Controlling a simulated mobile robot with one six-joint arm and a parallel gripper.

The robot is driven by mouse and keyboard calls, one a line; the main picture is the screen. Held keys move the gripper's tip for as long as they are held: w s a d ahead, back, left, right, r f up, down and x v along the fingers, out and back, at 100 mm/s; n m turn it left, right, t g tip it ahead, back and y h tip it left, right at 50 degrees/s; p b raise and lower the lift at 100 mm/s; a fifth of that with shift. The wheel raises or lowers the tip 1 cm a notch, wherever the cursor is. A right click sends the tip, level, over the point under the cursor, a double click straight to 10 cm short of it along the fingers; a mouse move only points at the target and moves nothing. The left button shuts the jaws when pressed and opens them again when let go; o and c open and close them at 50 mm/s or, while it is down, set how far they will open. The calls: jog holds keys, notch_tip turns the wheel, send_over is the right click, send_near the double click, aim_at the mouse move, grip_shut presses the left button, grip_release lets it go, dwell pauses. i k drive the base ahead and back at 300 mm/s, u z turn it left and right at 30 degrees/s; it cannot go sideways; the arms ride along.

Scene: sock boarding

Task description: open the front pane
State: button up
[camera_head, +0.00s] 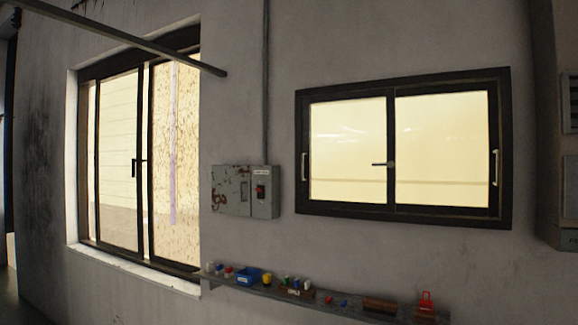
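A dark-framed two-pane sliding window (297,140) is set in the wall at right. Its left pane (347,150) and right pane (441,150) both fill the frame with no visible gap, so it looks shut. Pale handles show at the left edge (304,167) and the right edge (495,167), and a small latch (383,164) sits at the middle. I cannot tell which pane is in front. A second, taller window (144,160) stands in a recess at left, with a dark handle (138,161) near its middle. My gripper is not in view.
A grey electrical box (232,191) with a red switch hangs between the windows, with a conduit (265,80) above it. A narrow shelf (330,300) with several small items runs below. A grey bar (130,37) crosses at upper left. Cabinets edge the right side.

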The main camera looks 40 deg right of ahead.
aim_at(389, 93)
jog(key=i, duration=0.9)
jog(key=z, duration=0.05)
